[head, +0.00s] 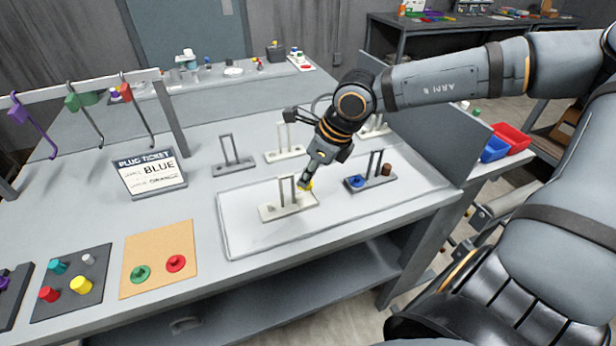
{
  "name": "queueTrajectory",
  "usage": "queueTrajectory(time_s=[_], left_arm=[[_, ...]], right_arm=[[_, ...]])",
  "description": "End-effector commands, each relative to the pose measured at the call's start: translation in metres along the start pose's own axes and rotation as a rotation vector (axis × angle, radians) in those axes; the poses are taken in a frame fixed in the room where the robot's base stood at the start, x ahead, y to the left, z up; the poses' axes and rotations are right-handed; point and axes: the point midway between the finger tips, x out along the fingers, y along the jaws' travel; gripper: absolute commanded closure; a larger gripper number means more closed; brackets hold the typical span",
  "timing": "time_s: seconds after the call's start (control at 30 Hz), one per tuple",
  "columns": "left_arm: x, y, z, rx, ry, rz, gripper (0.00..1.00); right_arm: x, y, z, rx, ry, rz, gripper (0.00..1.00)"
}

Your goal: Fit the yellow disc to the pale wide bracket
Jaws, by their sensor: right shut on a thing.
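A pale bracket (275,213) with a flat base and two upright posts stands on the white tray in the middle of the table. My right gripper (304,184) reaches down from the upper right to the right end of this bracket. It is shut on the yellow disc (309,187), of which only a small part shows beside the fingers. The disc is close to the right post; I cannot tell whether it touches the bracket. My left gripper is not in view.
A dark bracket (382,180) with a blue disc (355,181) and a brown plug (386,169) stands right on the tray (340,225). A grey bracket (234,164) and a pale one (284,155) stand behind. A ticket sign (150,175) and an orange mat (160,245) are left.

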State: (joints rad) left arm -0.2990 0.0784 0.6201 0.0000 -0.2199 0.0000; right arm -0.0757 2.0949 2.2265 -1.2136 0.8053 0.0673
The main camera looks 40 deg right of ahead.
Motion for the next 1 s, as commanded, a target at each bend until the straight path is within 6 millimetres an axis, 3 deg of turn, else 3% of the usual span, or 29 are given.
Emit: queueTrajectory(time_s=[0.27, 0.67, 1.0], left_arm=[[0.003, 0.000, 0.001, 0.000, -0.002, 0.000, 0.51], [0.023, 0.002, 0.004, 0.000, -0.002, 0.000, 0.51], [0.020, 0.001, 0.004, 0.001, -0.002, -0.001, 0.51]], right_arm=[[0.004, 0.000, -0.002, 0.000, 0.000, 0.000, 0.99], [0.036, 0.000, -0.015, 0.001, 0.000, 0.000, 0.99], [0.034, -0.001, -0.014, 0.001, 0.000, -0.001, 0.99]])
